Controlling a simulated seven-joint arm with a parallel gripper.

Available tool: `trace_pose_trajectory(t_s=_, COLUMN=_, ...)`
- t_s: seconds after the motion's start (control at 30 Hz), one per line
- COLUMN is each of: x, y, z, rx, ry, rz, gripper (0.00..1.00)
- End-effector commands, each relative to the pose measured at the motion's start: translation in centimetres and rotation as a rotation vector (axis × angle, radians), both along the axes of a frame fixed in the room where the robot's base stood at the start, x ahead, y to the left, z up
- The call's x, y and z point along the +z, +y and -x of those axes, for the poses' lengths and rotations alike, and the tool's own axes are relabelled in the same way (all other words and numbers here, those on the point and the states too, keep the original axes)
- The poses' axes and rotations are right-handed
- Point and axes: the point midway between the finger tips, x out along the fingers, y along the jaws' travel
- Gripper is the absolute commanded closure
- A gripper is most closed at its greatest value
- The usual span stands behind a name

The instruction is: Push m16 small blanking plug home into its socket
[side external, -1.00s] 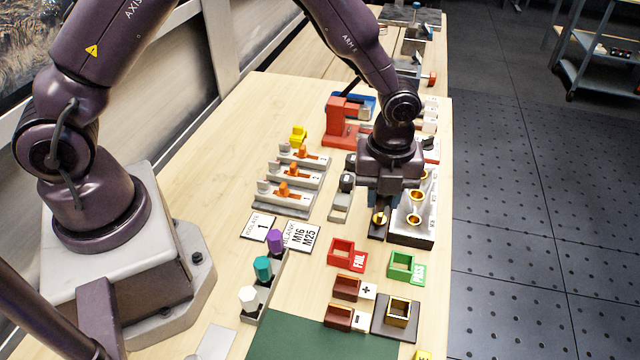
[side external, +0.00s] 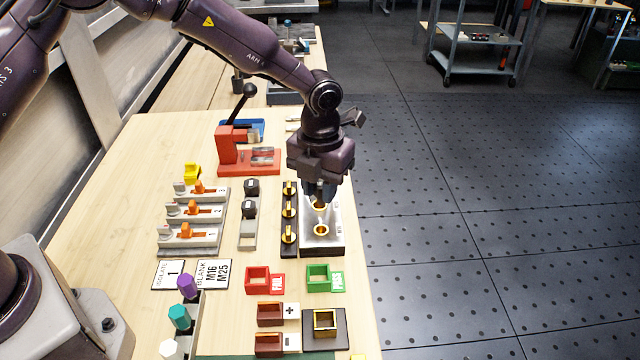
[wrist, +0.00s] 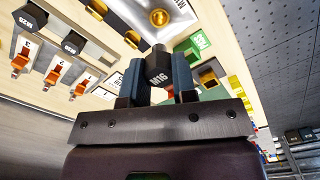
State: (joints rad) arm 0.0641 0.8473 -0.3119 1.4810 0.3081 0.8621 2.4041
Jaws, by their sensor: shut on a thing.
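My gripper (side external: 320,196) is above the grey metal block (side external: 334,245) in the side view, over its upper part. It is shut on a dark plug marked M16 (wrist: 157,66), which sits between the two fingertips in the wrist view. In the side view I cannot make the plug out clearly. A gold socket (side external: 321,230) shows open and empty in the block, nearest the camera. Another gold ring (side external: 320,205) is just under the fingertips and partly covered. In the wrist view a gold socket (wrist: 158,17) lies beyond the plug, apart from it.
Black parts with gold bars (side external: 289,211) stand in a row left of the block. Black plugs (side external: 250,208) sit on a grey rack further left. A red FAIL tray (side external: 257,280) and green PASS tray (side external: 318,277) are nearer. The red lever press (side external: 236,150) stands behind left.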

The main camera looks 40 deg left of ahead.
Motion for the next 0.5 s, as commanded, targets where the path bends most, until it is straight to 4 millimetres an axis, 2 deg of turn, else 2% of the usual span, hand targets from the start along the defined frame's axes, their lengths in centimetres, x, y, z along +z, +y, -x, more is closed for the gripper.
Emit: trace_pose_trajectory(t_s=0.5, x=-4.5, y=0.0, z=0.0, rx=0.001, ry=0.001, rz=-0.001, gripper=0.96)
